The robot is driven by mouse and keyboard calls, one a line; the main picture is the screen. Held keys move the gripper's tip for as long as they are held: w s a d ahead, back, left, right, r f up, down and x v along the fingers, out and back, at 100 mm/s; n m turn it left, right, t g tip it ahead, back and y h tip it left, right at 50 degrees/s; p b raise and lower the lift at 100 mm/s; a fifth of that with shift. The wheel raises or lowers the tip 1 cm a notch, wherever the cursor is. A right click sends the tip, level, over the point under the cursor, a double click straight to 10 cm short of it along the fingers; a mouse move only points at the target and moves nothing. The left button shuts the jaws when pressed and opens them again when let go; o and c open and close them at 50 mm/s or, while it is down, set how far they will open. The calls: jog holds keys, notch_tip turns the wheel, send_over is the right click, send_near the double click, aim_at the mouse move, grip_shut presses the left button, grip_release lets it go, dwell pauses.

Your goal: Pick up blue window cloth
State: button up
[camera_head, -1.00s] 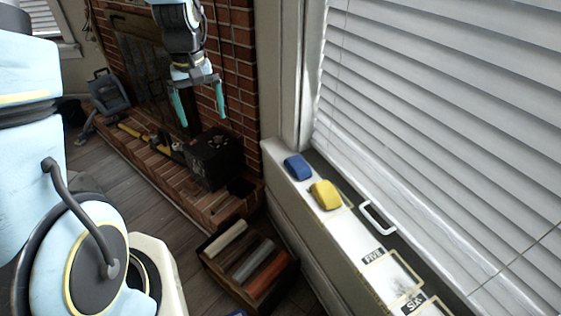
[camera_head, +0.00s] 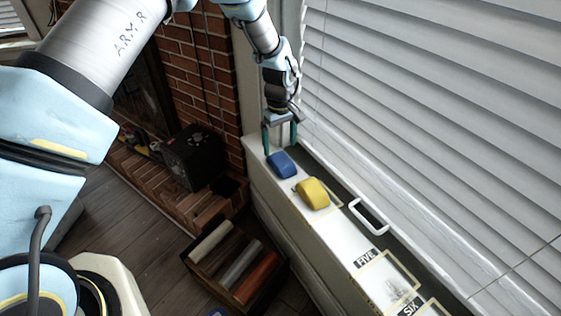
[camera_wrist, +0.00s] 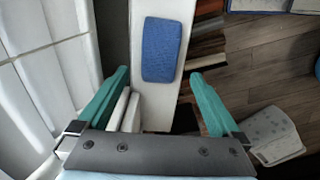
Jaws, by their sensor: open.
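The blue window cloth (camera_head: 282,165) lies folded on the white window sill, near its far end by the brick fireplace. My gripper (camera_head: 280,146) points down just above and behind it, with its two green fingers apart and nothing between them. In the wrist view the blue cloth (camera_wrist: 161,50) lies on a white strip of sill, ahead of the open fingers (camera_wrist: 160,73) and roughly centred between them. I cannot tell the exact height of the fingertips above the sill.
A yellow cloth (camera_head: 313,193) lies close in front of the blue one. A white handle-shaped frame (camera_head: 369,216) and labelled outlines follow along the sill (camera_head: 345,238). Window blinds (camera_head: 430,110) rise at the right. A wooden crate of rolls (camera_head: 235,262) stands on the floor.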

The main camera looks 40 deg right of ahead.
aim_at(282, 159)
jog(key=f+p, duration=0.1)
jog(key=f, duration=0.1)
jog(key=s+f+p, duration=0.1)
jog(key=f, duration=0.1)
jog(key=shift+a+f+p, duration=0.1)
jog(key=shift+f+p, duration=0.05)
jog(key=shift+p, duration=0.15)
jog(key=shift+f, duration=0.6)
jog(key=shift+c, duration=0.4)
jog(key=c, duration=1.1)
jog(key=shift+c, duration=0.2)
jog(key=shift+r, duration=0.1)
notch_tip(282, 159, up, 10)
jog(key=b, duration=0.3)
